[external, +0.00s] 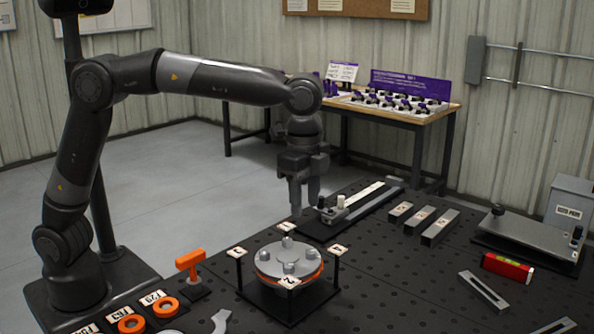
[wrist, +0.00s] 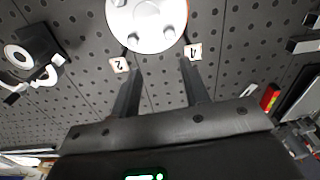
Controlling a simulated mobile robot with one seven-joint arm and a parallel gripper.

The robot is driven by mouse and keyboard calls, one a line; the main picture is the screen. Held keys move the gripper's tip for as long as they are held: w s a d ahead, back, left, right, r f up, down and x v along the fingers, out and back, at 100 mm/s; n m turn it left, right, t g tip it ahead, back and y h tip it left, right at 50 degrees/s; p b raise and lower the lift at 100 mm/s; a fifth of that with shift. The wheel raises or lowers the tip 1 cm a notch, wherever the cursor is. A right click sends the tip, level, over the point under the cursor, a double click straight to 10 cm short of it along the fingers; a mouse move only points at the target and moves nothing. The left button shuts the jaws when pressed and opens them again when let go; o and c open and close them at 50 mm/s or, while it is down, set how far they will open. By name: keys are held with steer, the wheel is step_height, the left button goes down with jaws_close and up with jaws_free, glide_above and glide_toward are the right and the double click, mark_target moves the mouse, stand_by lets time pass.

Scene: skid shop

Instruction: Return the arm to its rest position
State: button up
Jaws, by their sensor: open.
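My gripper (external: 304,192) points down at the end of my raised arm, above the far edge of the dark perforated table (external: 385,270). In the wrist view my gripper (wrist: 160,80) shows two fingers apart with nothing between them. A round metal flange (external: 280,258) with several bolt heads and an orange ring under it sits on a black stand, in front of my gripper. The flange (wrist: 147,22) also shows at the top of the wrist view, beyond the fingertips, with number tags beside it.
An orange T-shaped tool (external: 190,262), orange rings (external: 165,307), metal blocks (external: 440,227), a slide fixture (external: 345,207), a red level (external: 507,268) and a grey plate fixture (external: 530,240) stand on the table. A wooden bench (external: 440,112) stands behind. Air above the table is clear.

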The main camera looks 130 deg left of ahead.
steer(key=s+d+r+t, duration=0.15)
steer(key=s+d, duration=0.35)
steer(key=d, duration=0.6)
steer(key=s+d+r+t, duration=0.1)
steer(key=s+d+r, duration=0.25)
steer(key=d, duration=0.75)
steer(key=s+d+f+t, duration=0.1)
steer(key=s+d+f, duration=0.3)
steer(key=s+d, duration=0.2)
steer(key=s+d+f+m+t, duration=0.1)
steer(key=s+d+f+t, duration=0.1)
steer(key=s+d, duration=0.4)
steer(key=s+f, duration=0.1)
steer(key=s, duration=0.3)
steer(key=shift+d+f, duration=0.3)
steer(key=shift+f, duration=0.05)
